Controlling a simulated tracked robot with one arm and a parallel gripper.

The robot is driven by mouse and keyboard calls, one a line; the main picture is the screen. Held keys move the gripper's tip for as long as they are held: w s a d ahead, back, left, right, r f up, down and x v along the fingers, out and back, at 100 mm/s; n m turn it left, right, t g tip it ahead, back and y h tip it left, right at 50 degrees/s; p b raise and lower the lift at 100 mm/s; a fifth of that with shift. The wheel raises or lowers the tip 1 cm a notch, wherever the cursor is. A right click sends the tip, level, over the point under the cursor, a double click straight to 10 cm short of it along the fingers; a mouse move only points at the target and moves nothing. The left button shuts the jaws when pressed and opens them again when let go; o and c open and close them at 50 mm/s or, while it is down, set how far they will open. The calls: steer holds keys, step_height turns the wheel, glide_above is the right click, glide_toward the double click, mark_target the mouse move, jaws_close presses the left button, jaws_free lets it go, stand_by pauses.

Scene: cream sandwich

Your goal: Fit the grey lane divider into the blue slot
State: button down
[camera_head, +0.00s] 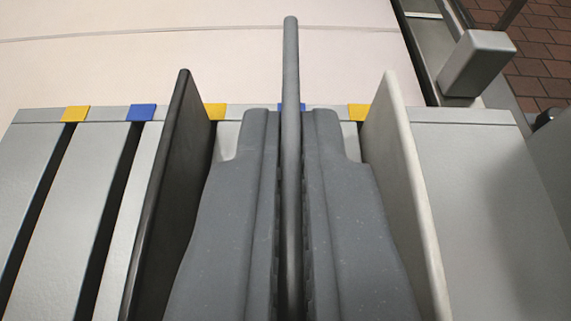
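The grey lane divider (290,62) is seen nearly edge-on, upright, rising between the fingers of my gripper (291,118). The fingers are shut on it from both sides. Its far end lines up with a blue mark (300,106), which shows on either side of it. The slot at this mark and the divider's lower edge are hidden by the fingers, so I cannot tell whether it is in the slot. Another blue mark (143,112) stands farther left, at the head of an open dark slot.
A black divider (165,190) stands close left of my gripper and a pale divider (402,170) close right, beside yellow marks (215,111) (358,112). An empty slot with a yellow mark (75,113) lies far left. A grey block (477,62) stands at the back right.

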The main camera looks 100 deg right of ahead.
steer(key=shift+f+b, duration=0.3)
steer(key=shift+b, duration=0.2)
steer(key=c, duration=1.6)
jaws_free()
steer(key=shift+r+p, duration=0.2)
steer(key=shift+p, duration=0.1)
steer(key=shift+r+p, duration=0.55)
steer(key=shift+p, duration=0.45)
steer(key=v, duration=1.2)
steer(key=shift+f+b, duration=0.15)
steer(key=shift+b, duration=0.25)
steer(key=shift+a, duration=0.1)
